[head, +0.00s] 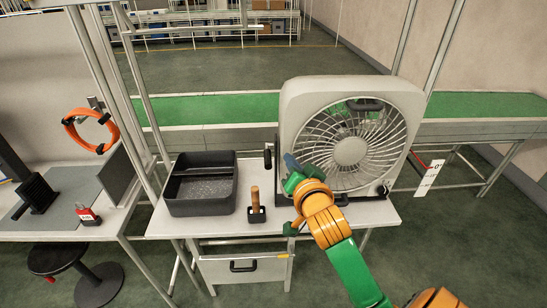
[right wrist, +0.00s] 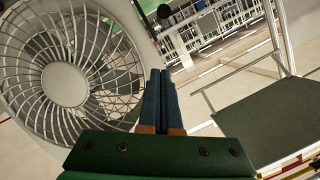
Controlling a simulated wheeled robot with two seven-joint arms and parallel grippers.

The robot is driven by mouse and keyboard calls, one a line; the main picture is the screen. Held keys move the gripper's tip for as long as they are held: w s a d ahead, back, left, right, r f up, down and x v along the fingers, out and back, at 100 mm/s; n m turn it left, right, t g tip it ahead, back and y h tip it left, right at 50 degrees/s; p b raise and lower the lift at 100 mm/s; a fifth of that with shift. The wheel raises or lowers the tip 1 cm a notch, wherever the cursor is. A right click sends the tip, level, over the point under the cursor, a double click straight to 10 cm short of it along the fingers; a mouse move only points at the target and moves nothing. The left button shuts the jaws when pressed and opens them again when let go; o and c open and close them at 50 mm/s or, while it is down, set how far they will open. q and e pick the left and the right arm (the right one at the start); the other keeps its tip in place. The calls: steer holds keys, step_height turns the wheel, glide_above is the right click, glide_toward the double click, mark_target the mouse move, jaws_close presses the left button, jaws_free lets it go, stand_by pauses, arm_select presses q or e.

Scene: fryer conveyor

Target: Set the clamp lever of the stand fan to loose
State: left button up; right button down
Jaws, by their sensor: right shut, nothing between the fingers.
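The stand fan (head: 350,150), light grey with a round grille, stands upright on the small white table. A short upright black lever (head: 267,157) at its left side looks like the clamp lever; its exact setting is hard to tell. My right gripper (head: 290,162) is in front of the fan's left edge, just right of the lever and apart from it. In the right wrist view the blue fingers (right wrist: 161,72) are shut and empty, with the fan grille (right wrist: 65,85) to their left. A dark round knob (right wrist: 163,11) shows beyond the fingertips. My left gripper is out of view.
A black tray (head: 200,206) and a wooden-handled tool (head: 256,214) stand on the table left of the fan. A green conveyor (head: 210,108) runs behind. A metal post (head: 150,90) rises at the table's left. A red padlock (head: 87,215) lies on the left bench.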

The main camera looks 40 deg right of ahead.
steer(key=p, duration=0.1)
glide_above(268, 159)
steer(key=s+d, duration=0.3)
steer(key=s, duration=0.1)
steer(key=f, duration=0.2)
steer(key=w+a+f, duration=0.1)
steer(key=a+f, duration=0.1)
steer(key=f, duration=0.1)
steer(key=shift+w+a+p, duration=0.2)
steer(key=shift+w+p, duration=0.1)
steer(key=shift+w, duration=0.1)
steer(key=shift+f, duration=0.15)
